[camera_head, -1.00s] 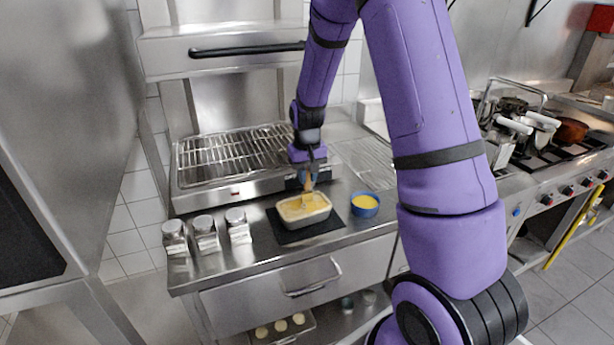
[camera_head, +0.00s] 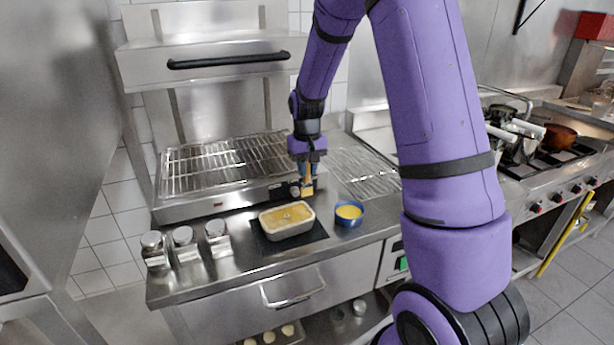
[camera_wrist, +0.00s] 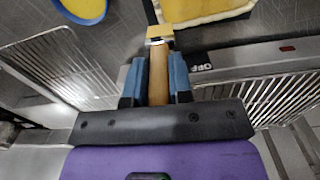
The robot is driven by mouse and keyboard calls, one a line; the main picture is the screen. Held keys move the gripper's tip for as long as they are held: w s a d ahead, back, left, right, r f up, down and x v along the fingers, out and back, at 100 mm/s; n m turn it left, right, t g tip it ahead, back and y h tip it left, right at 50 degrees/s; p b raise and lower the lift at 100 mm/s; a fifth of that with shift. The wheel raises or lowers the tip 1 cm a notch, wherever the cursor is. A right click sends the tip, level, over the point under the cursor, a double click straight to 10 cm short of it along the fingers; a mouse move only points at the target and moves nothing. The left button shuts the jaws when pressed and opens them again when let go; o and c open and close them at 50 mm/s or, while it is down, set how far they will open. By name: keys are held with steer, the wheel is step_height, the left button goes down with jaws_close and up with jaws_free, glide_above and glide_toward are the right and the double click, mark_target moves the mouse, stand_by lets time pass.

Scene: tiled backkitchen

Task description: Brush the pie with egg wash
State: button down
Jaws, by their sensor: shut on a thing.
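The pie (camera_head: 286,213) is pale yellow in a light rectangular dish on a dark mat (camera_head: 258,243) on the steel counter. A corner of it shows at the top of the wrist view (camera_wrist: 205,10). A blue bowl (camera_head: 350,221) of yellow egg wash stands to its right; part of it shows at the top left of the wrist view (camera_wrist: 85,10). My gripper (camera_head: 307,176) is shut on the wooden handle of a brush (camera_wrist: 158,75). The brush hangs head down behind the gap between pie and bowl, apart from both. Its bristles (camera_wrist: 160,32) look pale yellow.
A grill rack (camera_head: 225,165) stands behind the pie. Several metal shakers (camera_head: 184,245) stand to the left on the counter. A stove with pots (camera_head: 560,137) is at the right.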

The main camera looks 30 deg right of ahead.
steer(key=shift+r, duration=1.85)
steer(key=shift+a, duration=0.1)
